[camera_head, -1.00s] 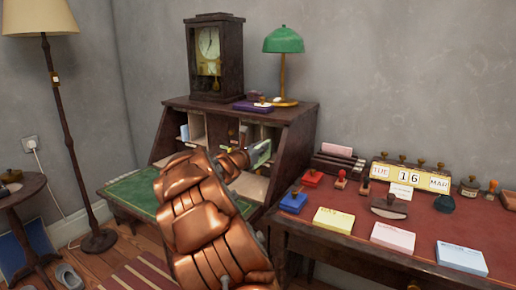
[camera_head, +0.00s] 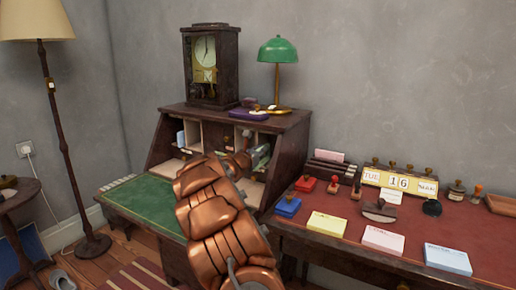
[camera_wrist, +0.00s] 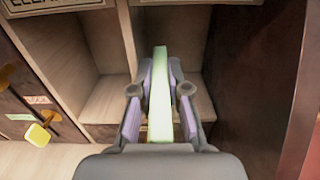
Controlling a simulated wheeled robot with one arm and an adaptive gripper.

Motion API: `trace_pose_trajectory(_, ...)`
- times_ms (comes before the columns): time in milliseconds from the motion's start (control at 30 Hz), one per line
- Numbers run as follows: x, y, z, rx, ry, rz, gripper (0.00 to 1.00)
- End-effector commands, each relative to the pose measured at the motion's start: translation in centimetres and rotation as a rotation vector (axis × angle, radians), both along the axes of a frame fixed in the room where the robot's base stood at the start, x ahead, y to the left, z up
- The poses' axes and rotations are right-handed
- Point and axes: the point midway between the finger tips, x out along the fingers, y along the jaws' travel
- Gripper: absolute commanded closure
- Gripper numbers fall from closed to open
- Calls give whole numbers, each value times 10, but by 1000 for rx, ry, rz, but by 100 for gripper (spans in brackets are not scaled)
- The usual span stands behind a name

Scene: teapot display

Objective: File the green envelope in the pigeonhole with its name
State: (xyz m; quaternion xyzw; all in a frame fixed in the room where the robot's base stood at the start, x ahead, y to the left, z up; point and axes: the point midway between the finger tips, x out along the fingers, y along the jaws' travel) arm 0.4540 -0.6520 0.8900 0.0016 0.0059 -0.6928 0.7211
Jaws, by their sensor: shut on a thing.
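The green envelope (camera_wrist: 159,100) stands on edge between the two fingers of my gripper (camera_wrist: 160,92) in the wrist view. My gripper is shut on it. The envelope points into the right-hand pigeonhole (camera_wrist: 185,30), to the right of a pale wooden divider (camera_wrist: 129,40). I cannot tell how far inside its far end reaches. A label (camera_wrist: 200,2) above this pigeonhole is cut off by the picture edge. In the head view my arm hides much of the pigeonholes in the desk (camera_head: 300,140).
Another pigeonhole (camera_wrist: 75,45) with a partly visible label (camera_wrist: 50,4) lies to the left. Small brass knobs (camera_wrist: 38,134) are at the left edge. A dark side wall (camera_wrist: 255,70) stands close on the right. A clock (camera_head: 211,65) and a green lamp (camera_head: 278,50) stand on top.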

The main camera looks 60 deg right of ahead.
Motion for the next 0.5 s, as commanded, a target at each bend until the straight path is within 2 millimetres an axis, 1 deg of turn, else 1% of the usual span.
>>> trace_pose_trajectory(33,0,-5,17,-25,-12,0,100)
trace_pose_trajectory(167,-1,-12,13,-19,-15,-2,100)
trace_pose_trajectory(233,0,-9,11,-17,-13,1,100)
trace_pose_trajectory(300,3,-2,15,-22,-11,4,100)
trace_pose_trajectory(333,4,1,16,-24,-10,6,83)
trace_pose_trajectory(400,6,7,18,-28,-7,9,76)
trace_pose_trajectory(500,8,10,19,-30,-6,12,65)
